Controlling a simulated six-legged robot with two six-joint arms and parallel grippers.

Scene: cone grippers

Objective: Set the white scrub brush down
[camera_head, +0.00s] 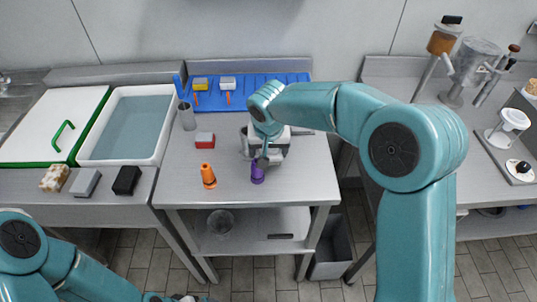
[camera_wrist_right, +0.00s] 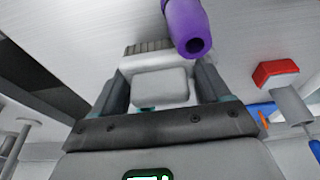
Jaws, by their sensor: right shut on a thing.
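My right gripper (camera_head: 262,160) is over the steel table, right of its middle. In the right wrist view the right gripper (camera_wrist_right: 161,76) has its fingers on both sides of the white scrub brush (camera_wrist_right: 160,88), shut on it. Grey bristles show at the brush's far end. In the head view my arm and gripper hide most of the brush. I cannot tell whether it touches the table. Of my left arm only links show at the lower left; its gripper fingers are out of view.
A blue rack (camera_head: 265,90) lies behind. The front right tabletop is clear.

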